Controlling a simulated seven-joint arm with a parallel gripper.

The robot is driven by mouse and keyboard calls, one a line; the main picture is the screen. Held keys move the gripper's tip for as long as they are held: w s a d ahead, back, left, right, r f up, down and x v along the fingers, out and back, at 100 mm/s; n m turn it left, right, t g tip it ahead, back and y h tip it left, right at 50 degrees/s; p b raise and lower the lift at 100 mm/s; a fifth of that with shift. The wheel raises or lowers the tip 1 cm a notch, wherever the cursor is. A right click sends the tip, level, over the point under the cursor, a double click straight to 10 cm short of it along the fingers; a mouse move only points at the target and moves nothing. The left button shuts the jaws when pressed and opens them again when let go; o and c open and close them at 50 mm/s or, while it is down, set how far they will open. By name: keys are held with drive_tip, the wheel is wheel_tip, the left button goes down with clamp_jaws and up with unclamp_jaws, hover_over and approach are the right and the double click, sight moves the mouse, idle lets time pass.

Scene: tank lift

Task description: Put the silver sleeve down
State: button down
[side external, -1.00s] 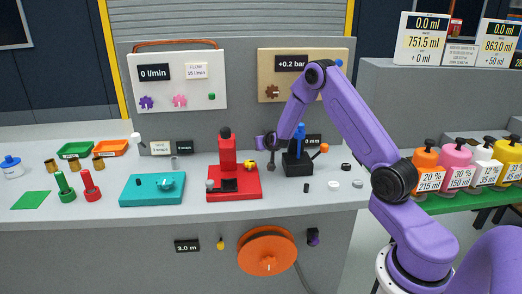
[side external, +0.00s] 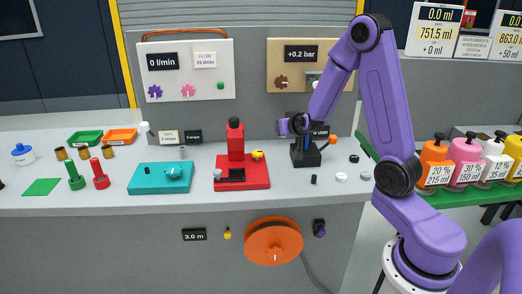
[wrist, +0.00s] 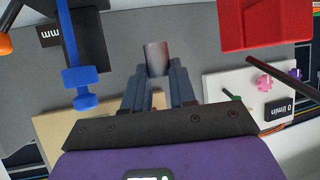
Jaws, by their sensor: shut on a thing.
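The silver sleeve (wrist: 157,58) shows in the wrist view between the tips of my gripper (wrist: 155,75), which is shut on it. Grey bench top shows around it, and I cannot tell its height above the bench. The held sleeve cannot be made out there.
The red fixture (side external: 243,178) stands left of the stand; the teal block (side external: 160,177) is farther left. Small black and white parts (side external: 341,177) lie to the right. A white panel (side external: 187,70) and a tan panel (side external: 283,60) stand behind. Bare bench lies along the front.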

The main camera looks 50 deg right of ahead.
sight(242, 177)
drive_tip(key=w+a+n+t+y, duration=0.1)
drive_tip(key=w+a+n+y, duration=0.2)
drive_tip(key=a, duration=0.4)
drive_tip(key=w+a+n+t+y, duration=0.1)
drive_tip(key=w+a+n+y, duration=0.15)
drive_tip(key=a, duration=0.45)
drive_tip(key=shift+a+f+n+g+y, duration=0.25)
drive_tip(key=shift+f+n+y, duration=0.35)
drive_tip(key=shift+f, duration=0.95)
drive_tip(key=shift+a+f+n+g+y, duration=0.1)
drive_tip(key=shift+a+f+n+y, duration=0.35)
drive_tip(key=shift+f, duration=1.1)
drive_tip(key=shift+a+f+n+g+y, duration=0.15)
drive_tip(key=shift+f+n+y, duration=0.5)
drive_tip(key=shift+f, duration=0.9)
drive_tip(key=shift+f, duration=0.1)
drive_tip(key=c, duration=0.9)
unclamp_jaws()
drive_tip(key=shift+s+r, duration=0.25)
drive_tip(key=shift+v, duration=5.75)
